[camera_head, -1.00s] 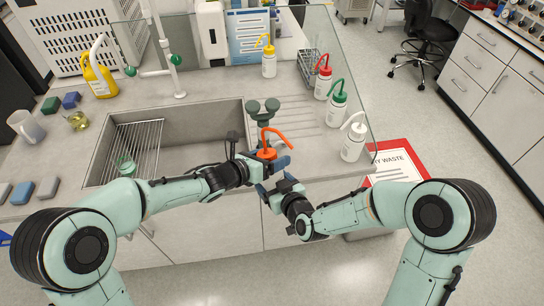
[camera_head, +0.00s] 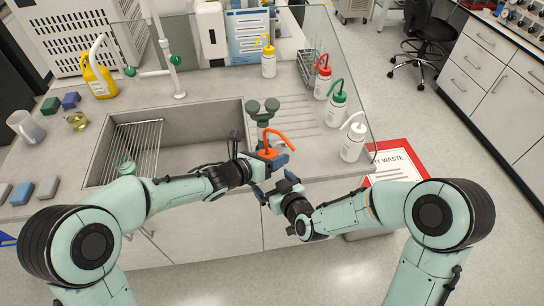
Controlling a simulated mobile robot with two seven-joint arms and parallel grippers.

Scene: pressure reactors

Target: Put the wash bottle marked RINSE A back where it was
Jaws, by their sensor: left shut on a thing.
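My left gripper (camera_head: 270,160) is shut on a wash bottle with an orange-red cap and bent spout (camera_head: 268,148). It holds the bottle at the front edge of the counter, right of the sink. The bottle's body and label are mostly hidden by the gripper, so I cannot read its marking. My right gripper (camera_head: 272,184) is just below and in front of the left one, close to it. Whether its fingers are apart is unclear. Other wash bottles stand upright on the counter: yellow-capped (camera_head: 268,64), red-capped (camera_head: 323,83), green-capped (camera_head: 336,109) and white-capped (camera_head: 352,142).
The sink (camera_head: 205,130) with a wire rack (camera_head: 140,145) lies left of the held bottle. Green eyewash heads (camera_head: 263,108) stand behind it. The ribbed drainboard (camera_head: 305,112) is bare before the bottle row. A clear screen edges the counter's right side.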

